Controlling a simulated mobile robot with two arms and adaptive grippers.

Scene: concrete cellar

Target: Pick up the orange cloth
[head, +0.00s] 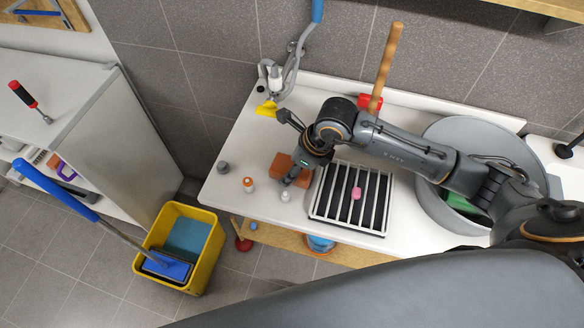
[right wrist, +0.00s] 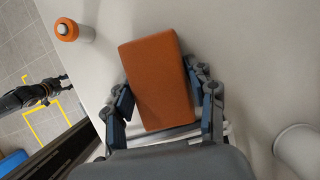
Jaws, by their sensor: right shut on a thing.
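The orange cloth (right wrist: 160,75) looks like a thick, folded, block-shaped piece in the right wrist view. It lies between the two fingers of my right gripper (right wrist: 166,98), which is shut on it. In the head view the cloth (head: 280,164) shows at the left of the black and white rack, partly covered by my right gripper (head: 298,166). It is over the white counter (head: 235,150); I cannot tell whether it touches the counter. My left gripper (right wrist: 62,78) seems to show small at the left of the right wrist view; its fingers are unclear.
A grey round basin (head: 440,135) is right. A yellow bucket (head: 213,262) stands on the floor.

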